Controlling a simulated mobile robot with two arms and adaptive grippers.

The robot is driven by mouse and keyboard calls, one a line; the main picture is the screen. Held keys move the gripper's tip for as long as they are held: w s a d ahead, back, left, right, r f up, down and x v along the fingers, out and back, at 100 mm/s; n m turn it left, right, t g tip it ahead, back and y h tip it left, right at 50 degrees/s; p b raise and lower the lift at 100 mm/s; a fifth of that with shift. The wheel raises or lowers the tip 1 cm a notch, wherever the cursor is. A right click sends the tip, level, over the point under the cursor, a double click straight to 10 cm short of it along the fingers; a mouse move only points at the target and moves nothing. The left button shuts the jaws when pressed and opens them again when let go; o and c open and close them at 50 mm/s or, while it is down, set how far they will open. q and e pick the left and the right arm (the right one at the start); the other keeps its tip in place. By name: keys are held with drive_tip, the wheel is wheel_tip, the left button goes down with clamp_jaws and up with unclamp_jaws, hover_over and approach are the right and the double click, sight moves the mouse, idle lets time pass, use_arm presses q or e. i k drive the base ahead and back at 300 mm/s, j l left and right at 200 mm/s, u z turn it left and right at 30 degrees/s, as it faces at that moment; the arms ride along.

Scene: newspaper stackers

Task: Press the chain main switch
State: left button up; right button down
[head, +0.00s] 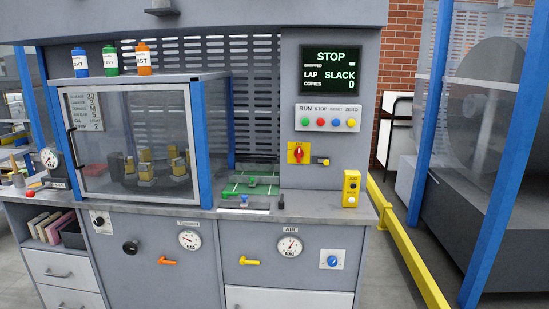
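A red rotary switch on a yellow plate (298,153) is mounted on the grey panel below the push buttons. A yellow box with a black button and a white button (351,188) stands on the counter at the right. A small black lever (281,202) stands at the counter's front. Neither of my grippers shows in the head view.
The screen (331,72) reads STOP, LAP SLACK, COPIES 0. A button strip (327,118) reads RUN, STOP, RESET, ZERO. A clear-doored cabinet (122,143) with a blue frame stands at left. A yellow rail (411,255) runs along the right.

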sight(299, 153)
drive_tip(key=i+l+u, duration=0.15)
drive_tip(key=i+u, duration=0.3)
drive_tip(key=i+l+u, duration=0.45)
drive_tip(key=k+j, duration=0.05)
drive_tip(key=j, duration=0.05)
